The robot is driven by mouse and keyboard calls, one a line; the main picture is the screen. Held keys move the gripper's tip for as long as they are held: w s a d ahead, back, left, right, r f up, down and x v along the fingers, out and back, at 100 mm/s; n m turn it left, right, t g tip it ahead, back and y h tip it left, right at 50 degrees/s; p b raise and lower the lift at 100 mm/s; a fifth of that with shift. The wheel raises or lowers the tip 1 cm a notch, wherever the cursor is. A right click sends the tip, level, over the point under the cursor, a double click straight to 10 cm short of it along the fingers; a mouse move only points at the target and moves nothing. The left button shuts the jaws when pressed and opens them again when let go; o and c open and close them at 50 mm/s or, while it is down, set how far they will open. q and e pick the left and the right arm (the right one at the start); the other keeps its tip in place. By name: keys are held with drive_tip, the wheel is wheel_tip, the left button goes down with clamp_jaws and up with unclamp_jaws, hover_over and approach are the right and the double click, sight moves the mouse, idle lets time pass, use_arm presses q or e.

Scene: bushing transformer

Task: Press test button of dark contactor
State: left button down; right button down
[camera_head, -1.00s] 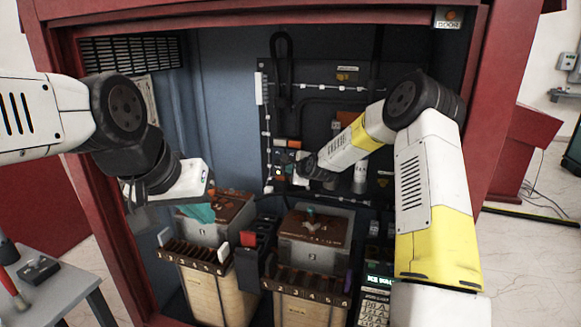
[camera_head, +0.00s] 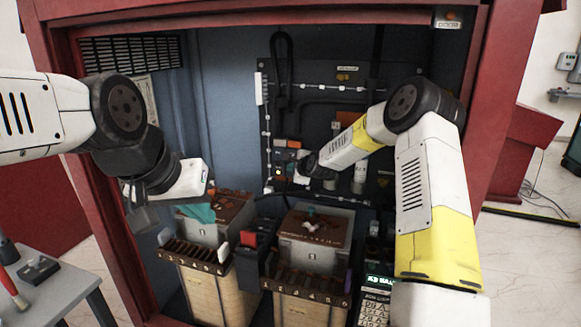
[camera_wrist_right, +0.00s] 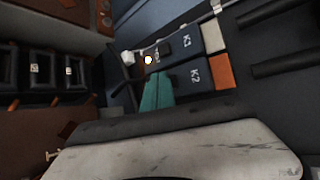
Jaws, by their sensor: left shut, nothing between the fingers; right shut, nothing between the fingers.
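In the right wrist view, two dark box-shaped contactors sit side by side, marked K1 (camera_wrist_right: 186,42) and K2 (camera_wrist_right: 195,77). K1 has a grey end section and K2 an orange one. A small lit lamp (camera_wrist_right: 148,60) glows by the K1 end, near a black block. No lit lamp shows at K2, where my fingers cover part of the view. My right gripper (camera_wrist_right: 156,90), with teal fingers, is shut and empty in front of the K2 end; contact cannot be told. My left gripper (camera_head: 200,212) is shut and empty above the left transformer.
Two bushing transformers, left (camera_head: 214,290) and right (camera_head: 303,308), stand low in the red-framed cabinet (camera_head: 105,240). The dark back panel (camera_head: 330,110) carries cables and small parts. A keypad unit (camera_head: 378,300) is at lower right. A grey table (camera_head: 65,285) stands outside at left.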

drive_tip(key=shift+w+d, duration=0.1)
drive_tip(key=shift+w, duration=0.25)
drive_tip(key=shift+s, duration=0.1)
idle(0.4)
drive_tip(key=shift+s+a, duration=0.25)
drive_tip(key=shift+s, duration=0.55)
drive_tip(key=shift+s+a, duration=0.25)
drive_tip(key=shift+s, duration=0.55)
drive_tip(key=shift+s+a, duration=0.3)
drive_tip(key=shift+s, duration=0.45)
drive_tip(key=shift+s+a, duration=0.25)
drive_tip(key=shift+s, duration=0.55)
